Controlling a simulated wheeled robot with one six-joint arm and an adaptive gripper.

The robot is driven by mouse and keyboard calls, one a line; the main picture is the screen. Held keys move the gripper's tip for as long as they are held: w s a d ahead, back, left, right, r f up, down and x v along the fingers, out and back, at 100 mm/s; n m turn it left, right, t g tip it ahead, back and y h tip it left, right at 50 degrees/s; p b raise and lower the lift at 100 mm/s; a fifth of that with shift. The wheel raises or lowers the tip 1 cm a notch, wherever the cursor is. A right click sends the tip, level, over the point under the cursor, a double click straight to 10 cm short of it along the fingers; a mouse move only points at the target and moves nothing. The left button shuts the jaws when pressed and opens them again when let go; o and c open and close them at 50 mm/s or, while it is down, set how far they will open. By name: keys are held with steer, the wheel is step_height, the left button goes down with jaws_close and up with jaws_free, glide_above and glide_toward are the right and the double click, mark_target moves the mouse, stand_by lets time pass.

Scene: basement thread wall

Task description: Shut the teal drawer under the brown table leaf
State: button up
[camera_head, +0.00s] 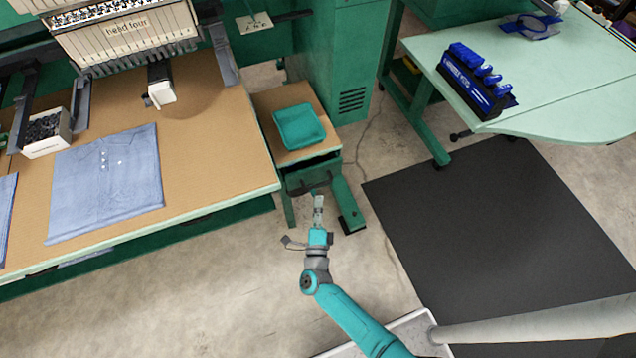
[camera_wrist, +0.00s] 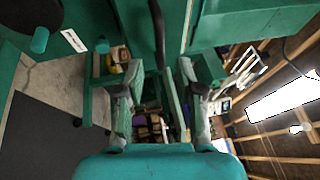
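The teal drawer (camera_head: 312,180) sits under the brown table leaf (camera_head: 262,103) beside the larger table, with a dark gap between leaf and drawer. How far it is out is hard to tell. A dark handle is on its front, partly hidden by my gripper (camera_head: 318,200). In the wrist view my gripper (camera_wrist: 159,68) has its two fingers apart, with no object clearly held between them. The green panel (camera_wrist: 134,20) ahead looks like the drawer front, with a black bar (camera_wrist: 158,35) that looks like its handle. Contact cannot be told.
A teal tray (camera_head: 299,127) lies on the leaf. A blue shirt (camera_head: 105,183) lies on the larger table at left. Green legs stand beside the drawer. A pale green table (camera_head: 560,70) with a rack (camera_head: 470,88) is at right. A black mat (camera_head: 490,230) covers floor at right.

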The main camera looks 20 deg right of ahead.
mark_target(319, 184)
steer(key=x, duration=0.6)
steer(key=shift+w+d+r, duration=0.1)
steer(key=shift+w+d, duration=0.05)
steer(key=shift+w, duration=0.15)
jaws_close()
